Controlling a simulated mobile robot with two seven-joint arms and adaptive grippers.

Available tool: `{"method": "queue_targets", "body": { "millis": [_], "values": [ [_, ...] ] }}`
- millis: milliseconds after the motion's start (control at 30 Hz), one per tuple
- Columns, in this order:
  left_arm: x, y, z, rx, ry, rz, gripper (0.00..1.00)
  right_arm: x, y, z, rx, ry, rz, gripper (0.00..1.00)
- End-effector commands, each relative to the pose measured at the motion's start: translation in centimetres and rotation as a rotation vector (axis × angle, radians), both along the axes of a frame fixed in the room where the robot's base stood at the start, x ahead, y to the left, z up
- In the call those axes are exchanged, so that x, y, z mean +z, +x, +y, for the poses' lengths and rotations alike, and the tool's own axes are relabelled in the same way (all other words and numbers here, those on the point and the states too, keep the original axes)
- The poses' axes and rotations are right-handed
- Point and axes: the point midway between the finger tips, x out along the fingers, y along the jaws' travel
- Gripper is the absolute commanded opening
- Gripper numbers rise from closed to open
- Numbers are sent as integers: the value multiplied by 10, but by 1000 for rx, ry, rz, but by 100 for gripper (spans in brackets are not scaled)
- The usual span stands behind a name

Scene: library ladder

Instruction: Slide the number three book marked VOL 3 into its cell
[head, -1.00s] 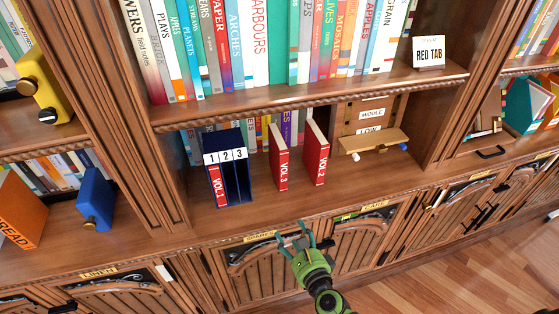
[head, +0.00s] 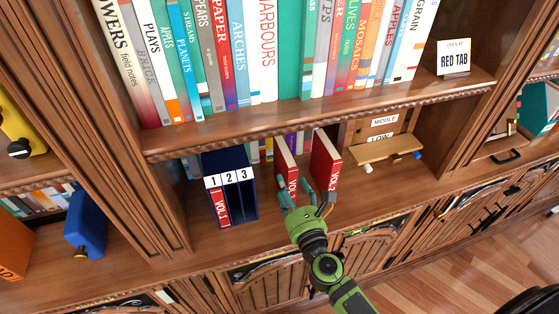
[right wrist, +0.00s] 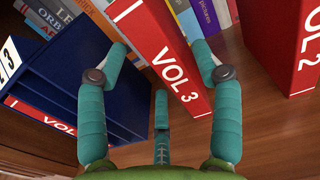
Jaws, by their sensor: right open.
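The red VOL 3 book (head: 287,160) stands upright on the lower shelf, right of the dark blue holder (head: 238,217). The holder's cells are marked 1, 2 and 3; VOL 1 (head: 221,208) is in cell 1, and cells 2 and 3 look empty. My right gripper (head: 304,198) is open at the front of VOL 3. In the right wrist view its teal fingers (right wrist: 163,68) are on either side of the VOL 3 spine (right wrist: 172,62); I cannot tell whether they touch it. My left gripper is not in view.
The red VOL 2 book (head: 326,163) stands close to the right of VOL 3. Farther right is a wooden ledge (head: 385,150) under MIDDLE and LOW labels. The upper shelf edge (head: 320,122) overhangs the books. Some shelf board is bare in front of them.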

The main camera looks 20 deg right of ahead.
Motion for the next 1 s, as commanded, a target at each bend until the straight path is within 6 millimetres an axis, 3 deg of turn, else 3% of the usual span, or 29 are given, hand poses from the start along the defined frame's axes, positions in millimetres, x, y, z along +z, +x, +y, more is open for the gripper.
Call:
{"method": "queue_targets", "body": {
  "millis": [267,500,633,867,1000],
  "values": [
    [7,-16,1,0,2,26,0,6,25,0,-1,7,-4,66],
    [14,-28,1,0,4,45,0,9,60,-1,0,8,-3,66],
    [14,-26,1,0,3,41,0,8,70,-1,0,8,-2,66],
    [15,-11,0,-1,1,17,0,7,71,-1,-1,8,-2,66],
    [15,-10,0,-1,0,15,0,7,71,-1,-1,8,-2,14]
  ]
}}
